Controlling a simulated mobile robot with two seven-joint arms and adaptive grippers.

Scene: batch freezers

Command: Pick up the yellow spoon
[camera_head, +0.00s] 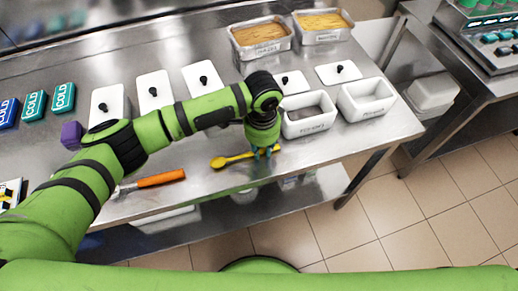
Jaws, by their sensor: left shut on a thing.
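The yellow spoon (233,160) lies near the front edge of the steel table, with its bowl end to the left. My left gripper (264,153) points down at the spoon's right end and is shut on it. The spoon looks to be at or just above the table surface; I cannot tell which. The gripped part is mostly hidden by the fingers. My right gripper is not in view.
A spatula with an orange handle (161,179) lies left of the spoon. White lids (154,91) and white tubs (309,115) stand behind on the steel table (225,184). Cold packs (34,105) and a purple cube (72,135) are at the left.

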